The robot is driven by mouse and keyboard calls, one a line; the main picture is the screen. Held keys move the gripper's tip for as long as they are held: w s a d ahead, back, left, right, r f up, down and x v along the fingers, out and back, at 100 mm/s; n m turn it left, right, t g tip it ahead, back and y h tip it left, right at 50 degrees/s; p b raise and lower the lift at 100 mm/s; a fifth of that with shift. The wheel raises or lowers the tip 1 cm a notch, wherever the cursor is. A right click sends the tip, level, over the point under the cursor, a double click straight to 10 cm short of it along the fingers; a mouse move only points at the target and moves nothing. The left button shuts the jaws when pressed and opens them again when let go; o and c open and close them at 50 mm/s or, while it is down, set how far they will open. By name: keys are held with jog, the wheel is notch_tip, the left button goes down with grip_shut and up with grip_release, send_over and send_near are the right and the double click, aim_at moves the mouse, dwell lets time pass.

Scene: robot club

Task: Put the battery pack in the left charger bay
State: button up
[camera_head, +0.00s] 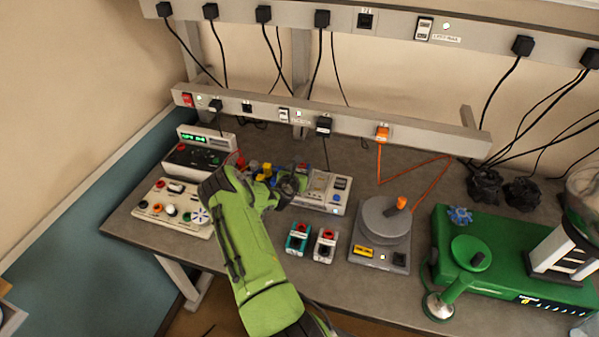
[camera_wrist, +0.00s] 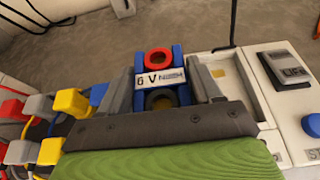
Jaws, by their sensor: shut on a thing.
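The battery pack (camera_wrist: 181,62) is blue, with a red ring, a dark ring and a white label reading "6 V". My gripper (camera_wrist: 163,85) is shut on it, one grey finger on each side, in the wrist view.
Yellow and red plugs (camera_wrist: 72,102) crowd the left of my gripper. A teal block (camera_head: 298,238) and a grey block (camera_head: 325,246) stand in front of the charger. A grey round-topped device (camera_head: 382,222) stands to the right. A power rail (camera_head: 350,127) runs behind.

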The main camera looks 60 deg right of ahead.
jog(key=o, duration=1)
jog(key=shift+f, duration=0.1)
